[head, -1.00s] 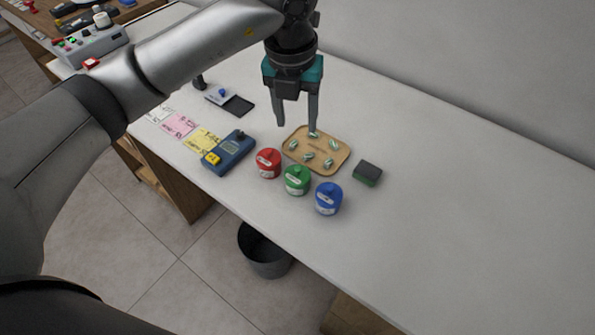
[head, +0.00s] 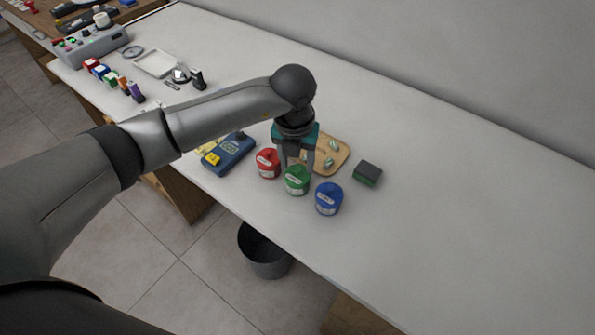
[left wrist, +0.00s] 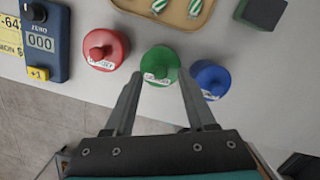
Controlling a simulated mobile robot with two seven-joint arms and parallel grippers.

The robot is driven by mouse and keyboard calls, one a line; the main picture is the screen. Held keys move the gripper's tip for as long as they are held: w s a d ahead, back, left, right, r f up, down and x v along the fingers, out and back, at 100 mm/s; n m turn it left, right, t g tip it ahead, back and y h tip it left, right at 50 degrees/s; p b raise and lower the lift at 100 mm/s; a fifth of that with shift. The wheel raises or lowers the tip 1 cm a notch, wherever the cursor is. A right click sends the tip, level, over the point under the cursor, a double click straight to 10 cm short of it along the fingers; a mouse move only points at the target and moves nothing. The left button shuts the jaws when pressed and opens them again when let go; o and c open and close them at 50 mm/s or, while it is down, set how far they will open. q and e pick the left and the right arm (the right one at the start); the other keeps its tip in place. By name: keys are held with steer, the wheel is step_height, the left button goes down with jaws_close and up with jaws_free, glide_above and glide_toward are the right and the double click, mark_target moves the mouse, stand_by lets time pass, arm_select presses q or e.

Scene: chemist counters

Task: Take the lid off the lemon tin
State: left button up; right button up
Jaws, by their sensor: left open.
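Three lidded tins with knobs stand in a row: a red tin (head: 268,163), a green tin (head: 297,181) and a blue tin (head: 328,199). Their white labels are too small to read surely, so I cannot tell which is the lemon tin. My left gripper (head: 297,164) is open and empty, pointing down just above and behind the green tin. In the left wrist view the open fingers (left wrist: 160,80) reach towards the green tin (left wrist: 160,63), one tip on each side of its label. The red tin (left wrist: 104,49) and blue tin (left wrist: 211,79) flank it there. All lids look on.
A tan tray (head: 340,154) with striped sweets lies behind the tins, partly hidden by my gripper. A blue counter device (head: 230,153) is to the left, a dark green-sided block (head: 368,173) to the right. A bin (head: 264,250) stands on the floor below.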

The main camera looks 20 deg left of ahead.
arm_select(q)
steer(key=shift+w+f, duration=0.1)
steer(key=shift+f, duration=0.5)
jaws_close()
